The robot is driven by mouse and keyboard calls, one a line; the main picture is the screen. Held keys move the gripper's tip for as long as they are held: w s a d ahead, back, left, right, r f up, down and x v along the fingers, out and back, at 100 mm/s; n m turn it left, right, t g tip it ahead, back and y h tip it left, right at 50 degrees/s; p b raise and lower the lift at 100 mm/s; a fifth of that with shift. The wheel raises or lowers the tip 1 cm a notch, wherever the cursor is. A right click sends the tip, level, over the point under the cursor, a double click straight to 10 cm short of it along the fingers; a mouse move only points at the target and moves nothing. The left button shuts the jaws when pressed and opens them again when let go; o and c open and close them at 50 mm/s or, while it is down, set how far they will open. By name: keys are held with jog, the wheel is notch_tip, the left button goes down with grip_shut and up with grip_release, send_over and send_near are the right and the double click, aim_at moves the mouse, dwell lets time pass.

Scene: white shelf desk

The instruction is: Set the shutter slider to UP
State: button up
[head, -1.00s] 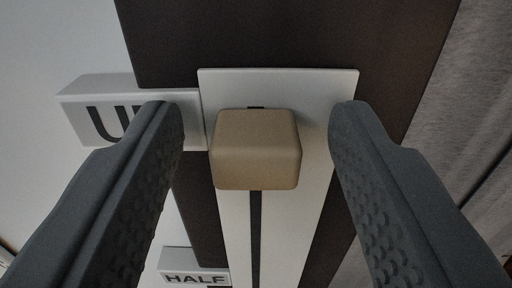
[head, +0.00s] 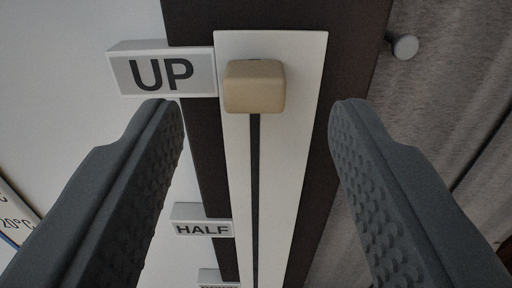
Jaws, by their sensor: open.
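The tan slider knob (head: 254,87) sits near the top of a white vertical track plate (head: 306,150) with a dark slot running down its middle. The knob is level with the UP label (head: 162,74) to its left. The HALF label (head: 202,226) is lower on the left, well below the knob. My gripper (head: 255,112) is open, with one dark finger on each side of the plate in the picture. The knob appears just above and between the fingertips. I see no contact with either finger.
Another label (head: 218,279) is cut off at the bottom edge. A dark board (head: 346,95) backs the track. A grey curtain-like surface with a small round knob (head: 405,46) is on the right. A panel reading 20°C (head: 18,222) shows at the left edge.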

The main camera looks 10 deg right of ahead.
jog(key=s+a+b, duration=0.1)
jog(key=s+b, duration=0.8)
jog(key=b, duration=0.1)
jog(key=shift+s+a, duration=0.15)
jog(key=shift+a, duration=0.15)
dwell(0.5)
